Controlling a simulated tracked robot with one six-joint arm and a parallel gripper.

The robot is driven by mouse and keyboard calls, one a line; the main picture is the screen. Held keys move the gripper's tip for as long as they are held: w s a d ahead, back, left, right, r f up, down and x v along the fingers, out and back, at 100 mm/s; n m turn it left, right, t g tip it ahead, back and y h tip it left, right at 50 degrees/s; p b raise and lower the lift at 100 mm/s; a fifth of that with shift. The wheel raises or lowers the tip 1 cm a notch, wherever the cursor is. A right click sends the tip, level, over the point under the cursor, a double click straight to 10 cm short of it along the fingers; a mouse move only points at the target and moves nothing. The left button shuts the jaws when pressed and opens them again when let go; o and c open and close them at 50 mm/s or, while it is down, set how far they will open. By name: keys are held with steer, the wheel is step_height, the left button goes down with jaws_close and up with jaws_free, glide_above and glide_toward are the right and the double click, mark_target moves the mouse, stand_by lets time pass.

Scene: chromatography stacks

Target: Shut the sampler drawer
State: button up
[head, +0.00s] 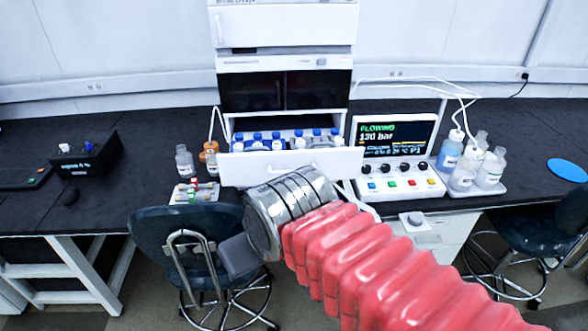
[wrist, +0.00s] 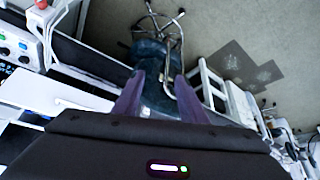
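The sampler drawer (head: 237,168) is pulled out of the white stack in the head view. Its white front has a pale bar handle, and rows of blue-capped vials (head: 257,142) stand inside. In the wrist view a white panel with a handle, apparently the drawer front (wrist: 45,93), lies at the left. My gripper (head: 240,258) is in front of and below the drawer in the head view, partly hidden by my wrist. In the wrist view my gripper (wrist: 160,78) shows two purple fingers spread apart with nothing held between them.
A control box (head: 398,160) with a lit screen stands right of the drawer, with a tray of bottles (head: 478,185) beyond. Small bottles (head: 184,161) and a vial rack (head: 193,192) sit left of it. A dark chair (head: 190,245) stands below my gripper.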

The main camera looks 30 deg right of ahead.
steer(key=shift+w+d, duration=0.1)
steer(key=shift+c, duration=1.4)
steer(key=shift+w+d+r, duration=0.15)
steer(key=shift+d, duration=0.15)
steer(key=shift+c, duration=0.8)
steer(key=w+d+n, duration=0.1)
steer(key=d, duration=0.1)
steer(key=w+d+r+n, duration=0.1)
steer(key=d, duration=0.2)
steer(key=w+d+n+g, duration=0.1)
steer(key=d, duration=0.1)
steer(key=shift+w+d+r, duration=0.15)
steer(key=shift+w+r, duration=0.1)
steer(key=shift+w, duration=0.15)
jaws_close()
steer(key=s+d+r+n+t+y, duration=0.1)
steer(key=d+n, duration=0.7)
steer(key=d, duration=2.2)
steer(key=shift+s+d+r+t, duration=0.35)
steer(key=shift+s+r+t, duration=0.25)
steer(key=shift+t, duration=0.2)
